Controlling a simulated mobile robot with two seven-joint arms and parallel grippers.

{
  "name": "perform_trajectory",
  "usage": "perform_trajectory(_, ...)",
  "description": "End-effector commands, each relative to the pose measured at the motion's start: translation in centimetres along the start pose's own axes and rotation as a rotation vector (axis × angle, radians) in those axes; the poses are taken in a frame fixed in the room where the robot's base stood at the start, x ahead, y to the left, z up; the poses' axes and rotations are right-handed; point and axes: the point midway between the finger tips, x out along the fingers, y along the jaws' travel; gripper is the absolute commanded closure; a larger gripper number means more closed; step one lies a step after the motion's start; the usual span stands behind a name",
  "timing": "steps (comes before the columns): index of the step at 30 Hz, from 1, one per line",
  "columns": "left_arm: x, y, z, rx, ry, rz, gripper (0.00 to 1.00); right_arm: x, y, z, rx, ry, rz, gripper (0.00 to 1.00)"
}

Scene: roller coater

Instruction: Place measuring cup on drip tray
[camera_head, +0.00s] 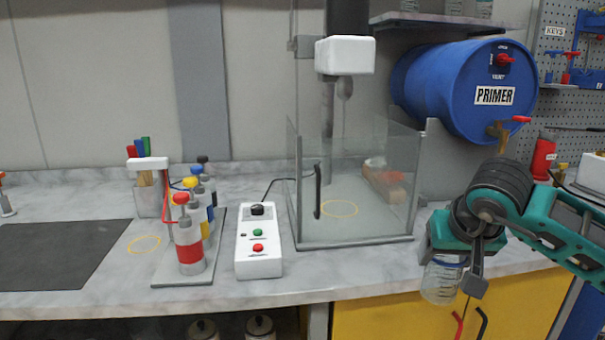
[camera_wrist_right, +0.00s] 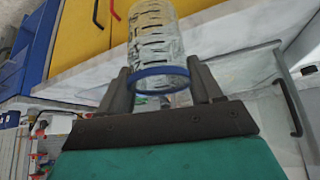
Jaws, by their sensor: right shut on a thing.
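The measuring cup (camera_head: 441,283) is clear and has a blue rim. My right gripper (camera_head: 452,265) is shut on it at the front edge of the counter, right of the glass enclosure. In the right wrist view the cup (camera_wrist_right: 155,38) sits between the two fingers of the gripper (camera_wrist_right: 160,80), one on each side near the blue rim. I cannot make out a drip tray for certain. The counter below the drum's tap is partly hidden by my right arm. My left gripper is not in view.
A blue PRIMER drum (camera_head: 455,85) with a brass tap (camera_head: 497,135) is above the counter's right side. The glass enclosure (camera_head: 355,190), white control box (camera_head: 259,245) and bottle rack (camera_head: 180,270) stand to the left. A dark mat (camera_head: 60,255) lies far left.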

Motion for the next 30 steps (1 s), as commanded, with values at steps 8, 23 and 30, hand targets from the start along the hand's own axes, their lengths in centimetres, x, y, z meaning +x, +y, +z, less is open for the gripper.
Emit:
perform_trajectory(8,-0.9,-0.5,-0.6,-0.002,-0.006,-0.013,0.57,0.2,-2.2,9.3,-0.081,-0.004,-0.053,0.65)
perform_trajectory(23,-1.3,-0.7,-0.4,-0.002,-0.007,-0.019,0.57,-0.5,-3.1,13.2,-0.113,-0.001,-0.073,0.65)
perform_trajectory(30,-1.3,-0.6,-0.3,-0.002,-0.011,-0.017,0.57,-0.6,-3.1,13.0,-0.116,0.003,-0.071,0.65)
